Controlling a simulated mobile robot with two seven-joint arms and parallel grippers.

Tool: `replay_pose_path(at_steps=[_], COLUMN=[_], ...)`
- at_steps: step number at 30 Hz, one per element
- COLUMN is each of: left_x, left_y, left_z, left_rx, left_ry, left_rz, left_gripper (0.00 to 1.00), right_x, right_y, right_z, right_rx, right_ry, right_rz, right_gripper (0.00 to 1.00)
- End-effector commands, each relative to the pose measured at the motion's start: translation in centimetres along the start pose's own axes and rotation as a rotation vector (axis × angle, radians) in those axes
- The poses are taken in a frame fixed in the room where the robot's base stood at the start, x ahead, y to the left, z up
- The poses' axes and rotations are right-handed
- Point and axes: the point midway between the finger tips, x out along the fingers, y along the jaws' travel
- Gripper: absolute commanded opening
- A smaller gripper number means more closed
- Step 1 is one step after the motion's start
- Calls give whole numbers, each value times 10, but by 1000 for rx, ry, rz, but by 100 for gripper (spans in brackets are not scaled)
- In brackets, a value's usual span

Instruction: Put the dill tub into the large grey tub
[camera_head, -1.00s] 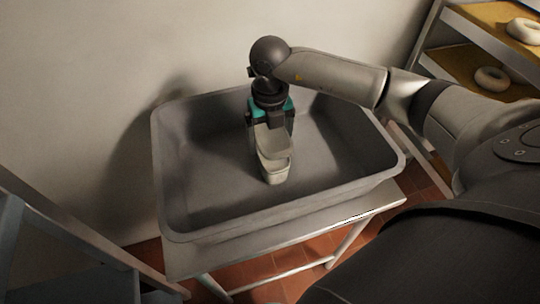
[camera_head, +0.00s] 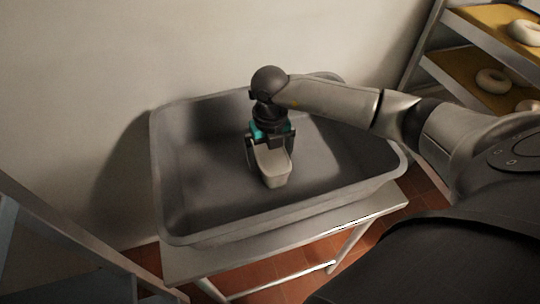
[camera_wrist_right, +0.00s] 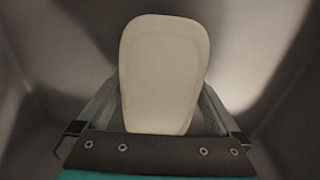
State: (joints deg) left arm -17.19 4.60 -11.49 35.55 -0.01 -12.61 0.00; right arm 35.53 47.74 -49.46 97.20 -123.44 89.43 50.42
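The dill tub (camera_head: 275,168) is a small pale tub with a rounded rim. It is inside the large grey tub (camera_head: 230,222), near its middle and low over its floor. I cannot tell whether its base touches the floor. My right gripper (camera_head: 271,150) points down into the large tub, with a finger on each side of the dill tub. In the right wrist view the fingers meet the sides of the dill tub (camera_wrist_right: 164,75), so the gripper looks shut on it. The dill tub's contents cannot be made out. My left gripper is out of view.
The large grey tub stands on a light table (camera_head: 290,236) against a plain wall. Its high walls surround my right gripper. A rack with bagels (camera_head: 493,79) on trays stands at the right. A grey frame (camera_head: 60,245) is at the lower left.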

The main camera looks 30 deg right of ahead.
Motion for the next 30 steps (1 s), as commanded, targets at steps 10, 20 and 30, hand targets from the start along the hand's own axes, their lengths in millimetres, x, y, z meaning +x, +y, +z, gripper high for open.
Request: replay_pose_path(at_steps=[10, 20, 30], left_x=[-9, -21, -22], left_y=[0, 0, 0], left_z=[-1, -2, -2], left_rx=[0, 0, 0], left_ry=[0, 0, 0], left_rz=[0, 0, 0], left_gripper=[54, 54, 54], right_x=[-39, -104, -122], right_y=[0, 0, 0], right_z=[2, 1, 1], right_rx=[-1, 0, 0], right_ry=[-6, -4, -2], right_rz=[1, 1, 1], right_gripper=[100, 100, 100])
